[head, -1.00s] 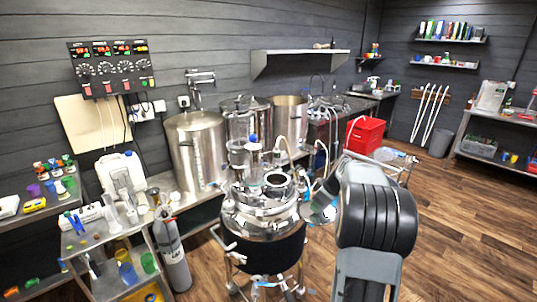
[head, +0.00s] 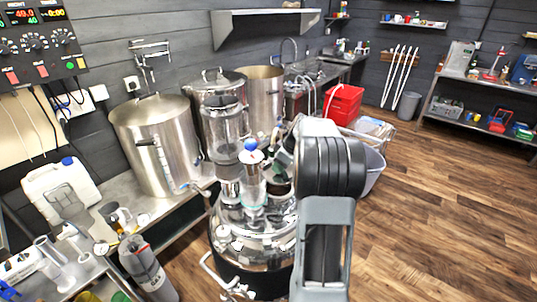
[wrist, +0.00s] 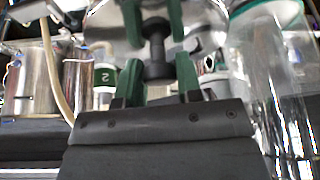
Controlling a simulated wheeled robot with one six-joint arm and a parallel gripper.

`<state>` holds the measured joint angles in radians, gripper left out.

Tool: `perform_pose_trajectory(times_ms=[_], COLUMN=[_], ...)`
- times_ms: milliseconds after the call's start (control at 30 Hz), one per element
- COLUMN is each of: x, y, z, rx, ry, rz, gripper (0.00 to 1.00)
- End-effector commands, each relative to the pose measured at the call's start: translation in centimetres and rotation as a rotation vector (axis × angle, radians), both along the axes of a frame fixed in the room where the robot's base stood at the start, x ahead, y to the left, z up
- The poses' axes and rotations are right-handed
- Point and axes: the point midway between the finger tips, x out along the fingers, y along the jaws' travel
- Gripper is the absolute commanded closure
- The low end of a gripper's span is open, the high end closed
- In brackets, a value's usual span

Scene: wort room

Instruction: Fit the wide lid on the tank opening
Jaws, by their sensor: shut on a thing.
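My gripper (wrist: 148,72) has green fingers, shut on the black knob of the wide lid (wrist: 102,24). The lid is shiny metal and mirrors the fingers and knob in the wrist view. In the head view my arm covers most of the gripper; a little green and shiny metal show at its left edge, above the tank. The tank (head: 235,240) is a polished steel vessel with a dark band, left of and below my arm. Its opening is partly seen as a dark round port (head: 279,187) on the top. I cannot tell whether the lid touches it.
A clear cylinder with a blue-topped fitting (head: 251,180) stands on the tank top, close left of my gripper. Large steel pots (head: 160,145) line the bench behind. The wooden floor at right is clear.

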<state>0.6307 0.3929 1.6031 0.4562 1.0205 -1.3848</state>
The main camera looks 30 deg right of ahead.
Motion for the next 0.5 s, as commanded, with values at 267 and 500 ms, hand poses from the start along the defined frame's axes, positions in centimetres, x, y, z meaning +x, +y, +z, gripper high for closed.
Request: perform_pose_trajectory(times_ms=[267,500], x=[0.0,-0.2], y=[-0.1,-0.3], z=[-0.6,-2.5], rx=[0.000,0.000], ry=[-0.001,0.000], rz=[-0.003,-0.008], gripper=[1.00,1.00])
